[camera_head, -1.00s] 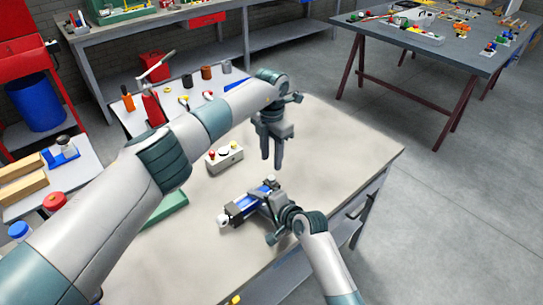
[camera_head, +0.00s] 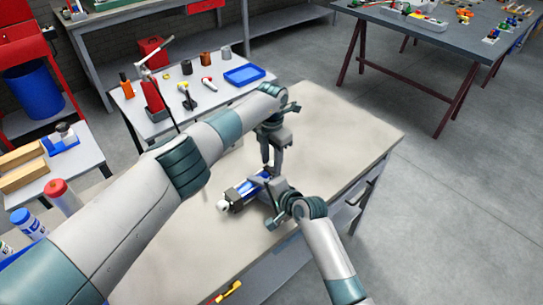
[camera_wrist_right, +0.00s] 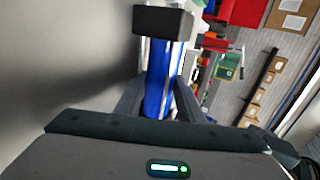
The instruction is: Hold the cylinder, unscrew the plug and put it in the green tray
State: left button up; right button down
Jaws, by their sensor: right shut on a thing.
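The blue cylinder with black end blocks (camera_head: 237,194) lies on the pale bench top (camera_head: 335,130). My right gripper (camera_head: 272,192) is shut on its body. In the right wrist view, the blue body (camera_wrist_right: 157,80) sits between my right fingers (camera_wrist_right: 158,100), with a black end block (camera_wrist_right: 163,23) beyond. My left gripper (camera_head: 270,160) points down at the cylinder's far end, its two fingers apart. The plug is hidden or too small to make out there, so I cannot tell whether the fingers touch it. The green tray is not visible, with my left arm across that area.
Bottles (camera_head: 28,222) and a red-capped jar (camera_head: 60,195) stand at left. The right part of the bench is clear.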

aim_at(271, 163)
pick_arm(q)
jog(key=shift+c, duration=0.3)
pick_arm(e)
jog(key=shift+f, duration=0.15)
pick_arm(q)
grip_shut()
jog(key=shift+r, duration=0.35)
dwell(0.5)
jog(key=shift+r, duration=0.65)
jog(key=shift+r, duration=0.1)
jog(key=shift+r, duration=1.95)
